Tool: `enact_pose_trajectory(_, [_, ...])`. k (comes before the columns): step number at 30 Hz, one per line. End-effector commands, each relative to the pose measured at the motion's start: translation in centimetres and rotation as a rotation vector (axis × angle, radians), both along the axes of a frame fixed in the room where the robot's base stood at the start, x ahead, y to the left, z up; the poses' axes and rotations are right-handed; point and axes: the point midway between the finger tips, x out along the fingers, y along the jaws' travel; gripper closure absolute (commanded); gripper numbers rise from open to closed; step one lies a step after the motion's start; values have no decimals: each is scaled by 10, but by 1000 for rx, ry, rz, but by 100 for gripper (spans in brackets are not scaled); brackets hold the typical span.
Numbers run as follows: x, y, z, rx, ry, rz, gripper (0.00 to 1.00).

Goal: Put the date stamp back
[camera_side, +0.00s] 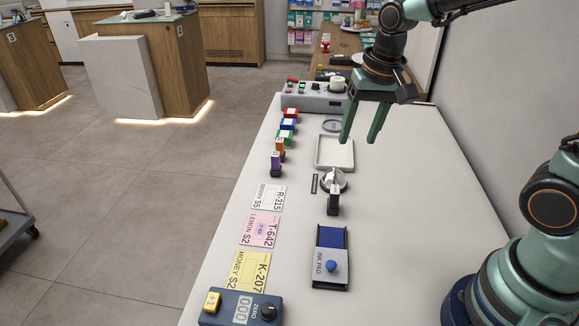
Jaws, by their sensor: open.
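My gripper (359,141) is open and empty, fingers pointing down above the far half of the white table (405,200). A dark upright stamp with a pale label (333,203), possibly the date stamp, stands just behind the ink pad (331,255). A round metal piece (328,182) is right behind it, partly hidden. The ink pad shows a blue pad and a blue knob. Several coloured stamps stand in a row at the left edge, among them a purple one (275,163) and a red one (291,113). The picture is too small to read their labels.
A shallow white tray (319,164) and a grey ring (331,126) lie behind the dark stamp. Cards lie along the left edge; the pink card (259,229) bears a blue mark. A blue counter box (240,309) is at the front.

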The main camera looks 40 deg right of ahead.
Motion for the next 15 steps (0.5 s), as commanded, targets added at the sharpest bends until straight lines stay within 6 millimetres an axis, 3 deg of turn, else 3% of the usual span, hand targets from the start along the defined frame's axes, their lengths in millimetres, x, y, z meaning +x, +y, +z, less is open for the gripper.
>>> enact_pose_trajectory(6, [-37,-6,32,-64,-160,231,42])
enact_pose_trajectory(15, [-67,-10,43,-156,-288,436,42])
